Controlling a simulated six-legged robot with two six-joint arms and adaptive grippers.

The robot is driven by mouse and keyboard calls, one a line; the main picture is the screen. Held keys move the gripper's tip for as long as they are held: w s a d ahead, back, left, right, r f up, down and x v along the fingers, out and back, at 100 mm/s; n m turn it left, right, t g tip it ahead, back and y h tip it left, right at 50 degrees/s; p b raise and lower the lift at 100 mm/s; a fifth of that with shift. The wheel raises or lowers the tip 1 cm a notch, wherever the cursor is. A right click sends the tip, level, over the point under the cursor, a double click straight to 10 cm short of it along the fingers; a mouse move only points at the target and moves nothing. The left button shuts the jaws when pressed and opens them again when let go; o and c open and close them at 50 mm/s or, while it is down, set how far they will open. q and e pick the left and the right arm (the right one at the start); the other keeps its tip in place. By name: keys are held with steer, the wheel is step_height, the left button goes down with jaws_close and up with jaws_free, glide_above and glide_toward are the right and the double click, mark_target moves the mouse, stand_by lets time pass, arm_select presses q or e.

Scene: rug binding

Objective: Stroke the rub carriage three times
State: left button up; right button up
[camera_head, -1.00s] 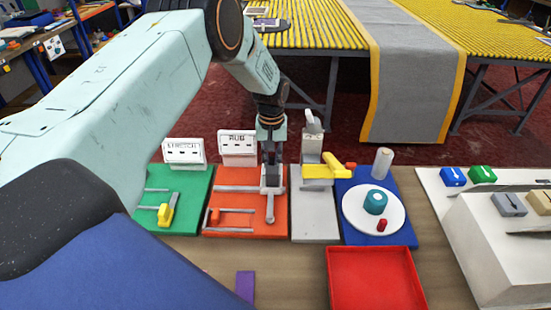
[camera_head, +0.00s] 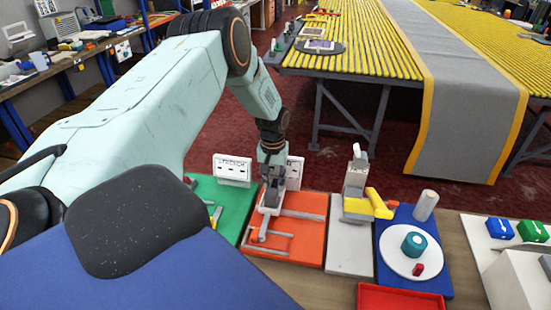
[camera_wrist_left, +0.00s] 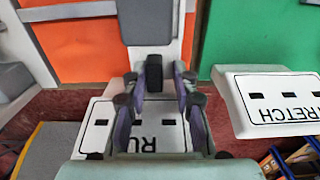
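The rub carriage (camera_head: 268,208) is a grey block with a bar on the orange board (camera_head: 312,233). It sits towards the board's left side, on the rear rail. My left gripper (camera_head: 272,190) reaches down onto it from behind. In the left wrist view the fingers (camera_wrist_left: 157,95) stand on both sides of a dark upright handle (camera_wrist_left: 154,72) in front of the grey carriage block (camera_wrist_left: 147,20). The RUB sign (camera_head: 295,172) is partly covered by my gripper. My right gripper is not in view.
The green board (camera_head: 229,198) with its STRETCH sign (camera_head: 233,168) lies left. A grey station with a yellow tool (camera_head: 378,203), a blue board (camera_head: 435,282) with a white disc (camera_head: 396,263), and a red tray (camera_head: 402,297) lie right.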

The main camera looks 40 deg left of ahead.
arm_select(q)
steer(key=shift+o, duration=1.2)
steer(key=shift+a, duration=0.1)
steer(key=shift+d, duration=0.2)
steer(key=shift+w, duration=0.1)
step_height(320, 180, up, 12)
